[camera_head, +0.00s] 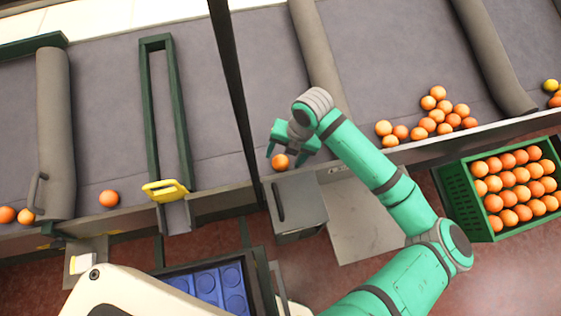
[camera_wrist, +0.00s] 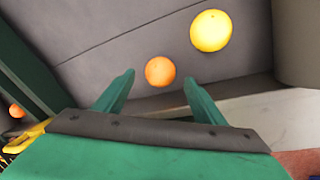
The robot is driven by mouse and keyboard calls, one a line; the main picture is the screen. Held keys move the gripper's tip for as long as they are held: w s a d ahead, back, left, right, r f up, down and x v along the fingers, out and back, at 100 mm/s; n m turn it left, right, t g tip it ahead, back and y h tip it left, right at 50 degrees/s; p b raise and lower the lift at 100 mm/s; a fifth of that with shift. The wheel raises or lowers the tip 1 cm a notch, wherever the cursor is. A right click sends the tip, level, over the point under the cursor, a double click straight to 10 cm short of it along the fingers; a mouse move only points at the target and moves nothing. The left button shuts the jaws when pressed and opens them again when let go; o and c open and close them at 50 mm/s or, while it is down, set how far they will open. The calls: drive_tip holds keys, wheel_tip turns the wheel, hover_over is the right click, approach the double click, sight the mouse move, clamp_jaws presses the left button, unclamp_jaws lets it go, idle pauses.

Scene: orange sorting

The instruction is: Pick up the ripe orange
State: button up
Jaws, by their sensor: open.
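An orange fruit (camera_head: 280,162) lies on the grey belt near its front edge, just by my gripper (camera_head: 290,153) in the head view. My gripper is open and empty, with its fingers pointing down at the belt. In the wrist view, an orange fruit (camera_wrist: 160,71) shows beyond and between the spread fingertips (camera_wrist: 158,80). A larger-looking yellow fruit (camera_wrist: 211,31) lies beyond it to the right. The yellow fruit is not visible by my gripper in the head view, where my arm covers part of the belt. No contact with either fruit is visible.
Several oranges (camera_head: 437,120) lie grouped on the belt to the right. A green crate (camera_head: 462,206) of oranges stands at right. A dark post (camera_head: 232,80), a yellow-handled gate (camera_head: 166,190) and a grey box (camera_head: 297,205) are near my gripper. A blue tray (camera_head: 207,287) stands in front.

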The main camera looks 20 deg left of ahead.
sight(283, 159)
drive_tip(key=x, duration=0.3)
drive_tip(key=shift+w+f, duration=0.15)
drive_tip(key=shift+f, duration=0.1)
drive_tip(key=c, duration=1.2)
